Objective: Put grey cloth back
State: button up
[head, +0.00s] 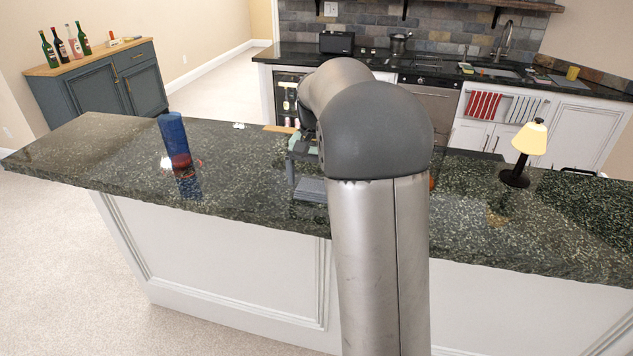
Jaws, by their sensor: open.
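A grey cloth (311,190), which looks folded flat, lies on the dark speckled counter (250,165), just left of my arm. My gripper (304,172) is low over the counter, directly above or just behind the cloth, with its jaws open. My arm hides part of the gripper, and I cannot tell whether a finger touches the cloth. Red cloths (483,105) and pale striped cloths (525,109) show on the front of the sink cabinet at the back right.
A blue and red tumbler (174,140) stands left on the counter. A small lit lamp (523,152) stands on the right. The counter between tumbler and cloth is mostly clear. Bottles (65,43) stand on a far-left cabinet. A back counter (290,52) holds a sink.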

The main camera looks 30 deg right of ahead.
aim_at(316, 187)
notch_tip(316, 187, up, 11)
jog(key=s+a+f+n, duration=0.2)
jog(key=s+a+f, duration=0.3)
jog(key=s, duration=0.4)
jog(key=s+a+f+n, duration=0.3)
jog(key=s+a+f, duration=0.2)
jog(key=s, duration=0.4)
jog(key=s+a+f+n, duration=0.3)
jog(key=s+a+f, duration=0.2)
jog(key=s+f, duration=0.2)
jog(key=shift+s+a+f+t, duration=0.2)
jog(key=shift+s+t, duration=0.2)
jog(key=shift+s, duration=0.75)
